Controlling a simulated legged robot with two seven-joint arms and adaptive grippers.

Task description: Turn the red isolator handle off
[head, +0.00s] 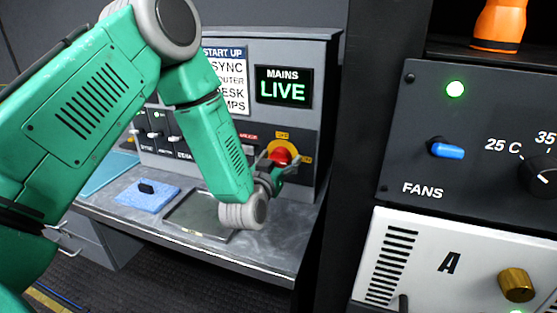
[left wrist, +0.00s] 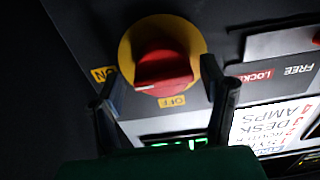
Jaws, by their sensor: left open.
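The red isolator handle (head: 281,156) sits on a round yellow plate (head: 277,144) on the grey panel, with an OFF label above it and an ON label to its right. In the left wrist view the red handle (left wrist: 163,68) shows larger, with the picture turned over: ON is at left, OFF below. My left gripper (head: 273,172) is in front of the handle, its fingers open. In the left wrist view the gripper (left wrist: 162,88) has one finger on each side of the handle, with gaps visible; contact is not seen. My right gripper is not in view.
A MAINS sign (head: 284,87) glows green with LIVE above the handle. A grey desk (head: 270,240) below carries a blue cloth (head: 140,196) and a dark flat tray (head: 188,231). A dark rack with a FANS panel (head: 440,150) stands close at right.

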